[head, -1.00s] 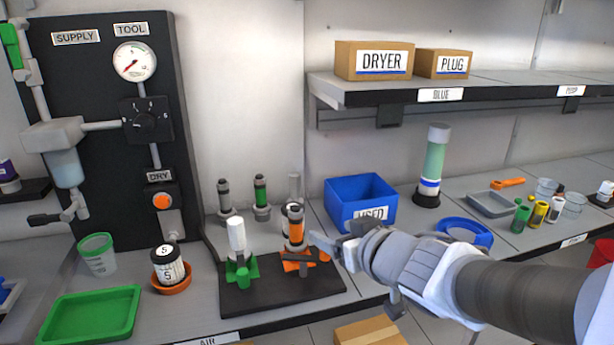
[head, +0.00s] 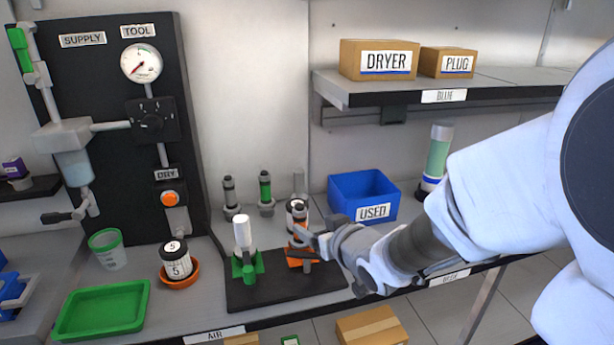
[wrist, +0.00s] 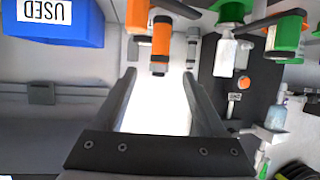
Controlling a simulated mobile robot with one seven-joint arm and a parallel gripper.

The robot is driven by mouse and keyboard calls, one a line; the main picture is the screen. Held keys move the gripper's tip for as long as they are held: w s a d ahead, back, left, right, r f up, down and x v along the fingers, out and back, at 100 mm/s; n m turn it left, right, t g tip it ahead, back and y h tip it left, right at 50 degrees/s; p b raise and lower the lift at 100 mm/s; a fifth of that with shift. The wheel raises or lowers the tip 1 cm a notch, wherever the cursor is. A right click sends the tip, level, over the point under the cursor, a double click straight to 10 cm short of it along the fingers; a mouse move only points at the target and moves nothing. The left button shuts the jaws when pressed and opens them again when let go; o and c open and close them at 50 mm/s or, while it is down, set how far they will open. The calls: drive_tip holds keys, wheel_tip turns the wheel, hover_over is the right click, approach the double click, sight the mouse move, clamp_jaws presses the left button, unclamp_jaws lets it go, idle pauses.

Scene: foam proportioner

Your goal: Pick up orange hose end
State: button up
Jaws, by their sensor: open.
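The orange hose end (wrist: 161,40), an orange cylinder with dark bands and a dark tip, shows at the top centre of the wrist view. In the head view it stands in an orange holder (head: 292,263) on the black base plate, partly hidden by my gripper. My gripper (wrist: 158,80) is open and empty, its fingers spread to either side of the hose end's tip in the wrist view. In the head view my gripper (head: 307,240) reaches in from the right, right at the hose end; contact cannot be told.
A white-topped fitting in a green holder (head: 246,268) stands left of the orange one. A blue USED bin (head: 345,205) is behind my gripper. Dark and green-banded fittings (head: 265,190) stand behind. A shelf (head: 350,95) hangs above. A green tray (head: 100,310) lies at left.

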sight(302, 218)
drive_tip(key=b+x, duration=0.1)
drive_tip(key=x, duration=0.8)
drive_tip(key=shift+w+a+r, duration=0.1)
drive_tip(key=shift+w, duration=0.1)
drive_tip(key=shift+c, duration=0.2)
clamp_jaws()
idle(1.0)
